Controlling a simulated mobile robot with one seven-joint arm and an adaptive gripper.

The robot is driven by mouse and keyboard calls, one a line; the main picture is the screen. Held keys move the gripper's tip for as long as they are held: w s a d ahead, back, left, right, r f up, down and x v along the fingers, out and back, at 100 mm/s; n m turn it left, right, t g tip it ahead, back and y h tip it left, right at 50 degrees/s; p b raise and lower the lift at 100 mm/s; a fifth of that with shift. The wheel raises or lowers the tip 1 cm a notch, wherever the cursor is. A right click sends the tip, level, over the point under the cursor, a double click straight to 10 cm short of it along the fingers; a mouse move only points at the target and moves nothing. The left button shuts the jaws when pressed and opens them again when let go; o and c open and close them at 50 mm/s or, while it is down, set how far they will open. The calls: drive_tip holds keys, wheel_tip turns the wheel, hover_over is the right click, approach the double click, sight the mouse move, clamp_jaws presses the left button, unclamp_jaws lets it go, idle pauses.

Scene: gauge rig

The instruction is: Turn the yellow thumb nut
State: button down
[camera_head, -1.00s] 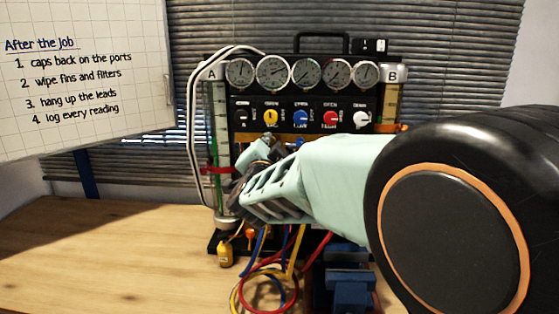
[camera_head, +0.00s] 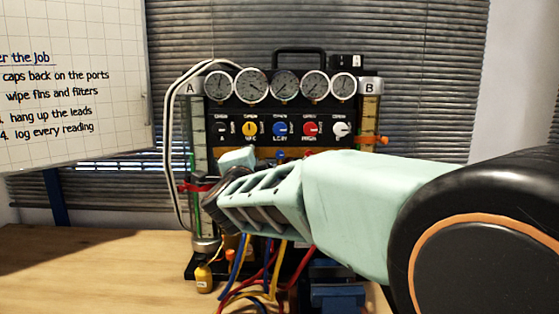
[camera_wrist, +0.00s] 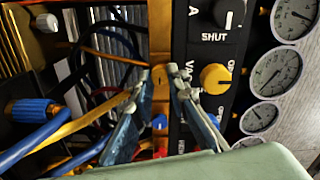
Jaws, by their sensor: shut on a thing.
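My gripper (camera_wrist: 160,76) is shut at the front of the gauge rig, its two fingertips a small gap apart over the brass strip (camera_wrist: 161,30) beside the black valve panel. The yellow thumb nut is hidden between the fingertips, so its angle cannot be read. In the head view my gripper (camera_head: 225,180) covers this spot from the front. A blue nut (camera_wrist: 160,122) shows on the strip beside the fingers, and it also shows in the head view (camera_head: 280,154). A round yellow valve knob (camera_wrist: 215,78) on the panel is apart from the fingers.
Several gauges (camera_head: 284,86) line the rig's top, above a row of knobs (camera_head: 311,129). Yellow, blue and red hoses (camera_head: 274,268) hang below my gripper. The wooden bench (camera_head: 90,265) is clear at left.

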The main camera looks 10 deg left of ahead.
drive_tip(key=c, duration=1.9)
unclamp_jaws()
drive_tip(key=v, duration=0.7)
drive_tip(key=shift+s, duration=0.3)
